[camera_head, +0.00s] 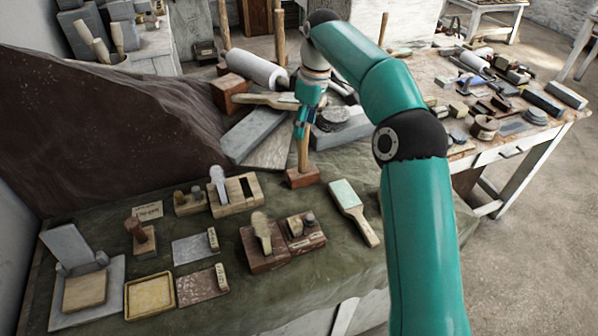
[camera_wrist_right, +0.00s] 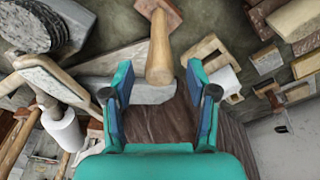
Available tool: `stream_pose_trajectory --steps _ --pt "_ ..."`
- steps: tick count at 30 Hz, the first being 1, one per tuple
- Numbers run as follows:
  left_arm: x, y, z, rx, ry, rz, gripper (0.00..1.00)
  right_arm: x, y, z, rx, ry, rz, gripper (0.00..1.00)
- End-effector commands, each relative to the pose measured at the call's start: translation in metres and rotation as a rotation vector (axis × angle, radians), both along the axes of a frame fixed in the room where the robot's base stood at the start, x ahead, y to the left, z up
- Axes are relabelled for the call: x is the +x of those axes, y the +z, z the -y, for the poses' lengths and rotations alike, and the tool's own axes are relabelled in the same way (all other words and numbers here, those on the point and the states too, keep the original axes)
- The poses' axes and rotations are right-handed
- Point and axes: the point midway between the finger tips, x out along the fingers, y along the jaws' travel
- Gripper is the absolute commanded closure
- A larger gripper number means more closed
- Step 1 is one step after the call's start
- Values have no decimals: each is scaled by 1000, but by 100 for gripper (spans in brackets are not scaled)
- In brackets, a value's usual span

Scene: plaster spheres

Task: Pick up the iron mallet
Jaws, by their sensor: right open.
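A mallet with a reddish-brown block head (camera_head: 302,178) stands head down on the green-covered table, its pale wooden handle (camera_head: 303,152) pointing up. I cannot tell from its look whether the head is iron. My right gripper (camera_head: 304,128) is above the head, at the upper end of the handle. In the right wrist view, the open right gripper (camera_wrist_right: 159,72) has a finger on either side of the handle's end (camera_wrist_right: 160,65), with visible gaps; the head (camera_wrist_right: 158,14) shows beyond it. My left gripper is not in view.
Grey stone blocks (camera_head: 252,133) and a pale cylinder (camera_head: 254,67) crowd the area behind the mallet. A green-faced paddle (camera_head: 346,196) lies to its right. Wooden tool holders (camera_head: 235,194) stand in front to the left. A white side table (camera_head: 520,160) is at right.

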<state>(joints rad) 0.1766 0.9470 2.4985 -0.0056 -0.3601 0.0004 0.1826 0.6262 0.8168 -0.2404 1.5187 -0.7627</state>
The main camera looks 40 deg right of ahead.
Motion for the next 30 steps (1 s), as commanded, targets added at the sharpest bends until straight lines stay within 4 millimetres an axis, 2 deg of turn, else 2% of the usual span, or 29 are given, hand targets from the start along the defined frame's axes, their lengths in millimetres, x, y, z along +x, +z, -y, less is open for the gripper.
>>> stream_pose_trajectory --steps 7,16,25,30 --pt "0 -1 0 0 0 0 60 2 -15 0 0 -2 -2 42" --pt "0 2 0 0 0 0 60 9 -54 -4 1 -1 -3 42" --pt "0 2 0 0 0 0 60 10 -59 -4 0 -1 -1 42" --pt "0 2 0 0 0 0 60 10 -59 -4 0 -1 -1 70"
